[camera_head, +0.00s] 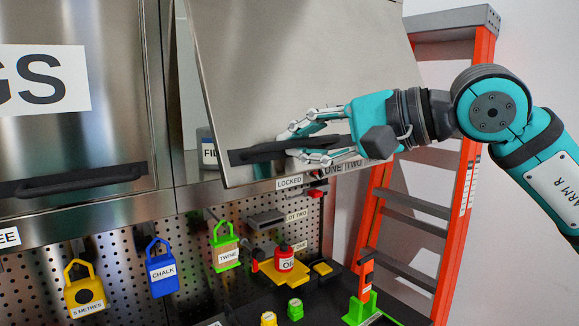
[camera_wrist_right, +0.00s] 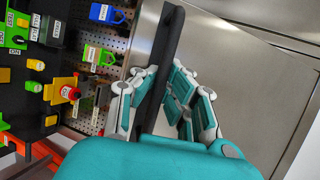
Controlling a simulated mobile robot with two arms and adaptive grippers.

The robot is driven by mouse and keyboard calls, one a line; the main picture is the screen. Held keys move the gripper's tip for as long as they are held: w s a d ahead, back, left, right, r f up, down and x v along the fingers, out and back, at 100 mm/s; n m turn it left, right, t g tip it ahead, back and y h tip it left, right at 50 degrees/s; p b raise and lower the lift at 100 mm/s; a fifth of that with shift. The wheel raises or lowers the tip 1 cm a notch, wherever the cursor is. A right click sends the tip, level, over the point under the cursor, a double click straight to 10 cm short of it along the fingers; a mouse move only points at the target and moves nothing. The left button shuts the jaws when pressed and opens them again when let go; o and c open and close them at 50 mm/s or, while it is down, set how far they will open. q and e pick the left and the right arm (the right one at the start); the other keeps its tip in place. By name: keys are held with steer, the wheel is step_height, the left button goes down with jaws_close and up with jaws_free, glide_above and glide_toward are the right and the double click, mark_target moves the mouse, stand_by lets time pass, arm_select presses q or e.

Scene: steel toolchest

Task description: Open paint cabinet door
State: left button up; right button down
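The steel cabinet door (camera_head: 300,70) on the right is partly open. Its lower edge is tilted out from the cabinet, and a gap shows along its left side. A black bar handle (camera_head: 262,152) runs along its lower part. My right gripper (camera_head: 291,144) is at this handle, one finger above and one below, shut on it. In the right wrist view the handle (camera_wrist_right: 172,40) passes between the gripper's fingers (camera_wrist_right: 163,75). No label naming the paint cabinet is readable. My left gripper is not in view.
A can labelled "FIL" (camera_head: 208,150) shows inside the gap. A closed neighbouring door (camera_head: 80,135) is at left. Below hang yellow, blue and green padlock-shaped tags on a pegboard (camera_head: 205,270). A red bottle (camera_head: 285,258) stands beneath. An orange ladder (camera_head: 470,170) stands right, behind my arm.

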steer(key=s+d+r+p, duration=0.4)
steer(key=s+r+p, duration=0.1)
steer(key=r, duration=0.4)
steer(key=s+d+r+g+h+p, duration=0.1)
steer(key=s+d+r+p, duration=0.3)
steer(key=s+r, duration=0.2)
steer(key=shift+s+d+r+m+p, duration=0.2)
steer(key=shift+s+r+m+p, duration=0.15)
steer(key=shift+r, duration=1.05)
steer(key=c, duration=1.7)
jaws_free()
steer(key=shift+s+d, duration=0.1)
steer(key=shift+s, duration=0.05)
steer(key=shift+o, duration=0.2)
steer(key=shift+s+d+r, duration=0.1)
steer(key=shift+s+d, duration=0.15)
steer(key=v, duration=1.2)
